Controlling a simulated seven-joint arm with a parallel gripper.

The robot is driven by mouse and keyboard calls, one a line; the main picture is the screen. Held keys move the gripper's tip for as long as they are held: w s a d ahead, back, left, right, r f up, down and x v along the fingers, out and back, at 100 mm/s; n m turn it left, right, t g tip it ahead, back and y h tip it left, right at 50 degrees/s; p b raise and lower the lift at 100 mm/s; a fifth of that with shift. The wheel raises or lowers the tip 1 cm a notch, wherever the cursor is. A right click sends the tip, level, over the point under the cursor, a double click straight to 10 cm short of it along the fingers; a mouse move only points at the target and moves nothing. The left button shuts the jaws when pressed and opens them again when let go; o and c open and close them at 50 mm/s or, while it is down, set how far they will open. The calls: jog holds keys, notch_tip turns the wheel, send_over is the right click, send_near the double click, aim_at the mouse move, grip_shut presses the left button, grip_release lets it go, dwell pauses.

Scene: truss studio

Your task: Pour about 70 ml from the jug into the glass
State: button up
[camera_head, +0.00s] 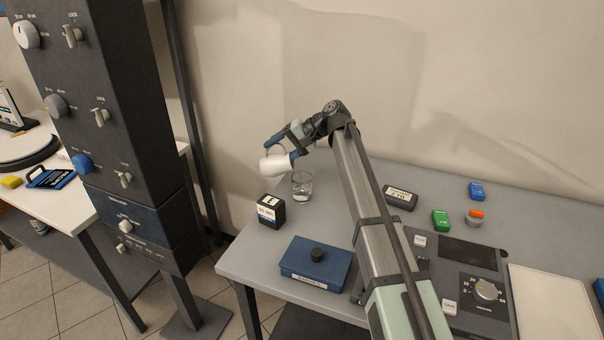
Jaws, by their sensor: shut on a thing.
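A white jug (274,165) is tipped on its side in the air, just above and left of the glass. My gripper (289,157) is shut on the jug at its right side, by the handle as far as I can see. A clear glass (302,187) stands upright on the grey table (240,262) near its back left. Some clear liquid seems to be low in the glass. The exact place of the jug's spout over the glass and any stream are too small to tell.
A black box (270,211) stands left of the glass, near the table's left edge. A blue lidded box (316,265) lies in front. A dark case (400,197), a green block (440,220) and a control panel (468,247) lie to the right.

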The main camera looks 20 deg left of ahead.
aim_at(271, 155)
jog(key=shift+s+a+h, duration=0.2)
jog(key=shift+a+h, duration=0.1)
jog(key=shift+a, duration=0.25)
jog(key=shift+s+a+f+t+h, duration=0.2)
jog(key=shift+a+f+t+h, duration=0.4)
jog(key=shift+h, duration=0.5)
jog(key=shift+a+f+h, duration=0.15)
jog(key=shift+f+h, duration=0.2)
jog(key=shift+h, duration=0.05)
jog(key=shift+s+a+f+t+h+p, duration=0.2)
jog(key=shift+a+f+t+h, duration=0.15)
jog(key=shift+f+h, duration=0.35)
jog(key=shift+s+a+f+t+h+p, duration=0.2)
jog(key=shift+a+f+h, duration=0.25)
jog(key=shift+h, duration=0.45)
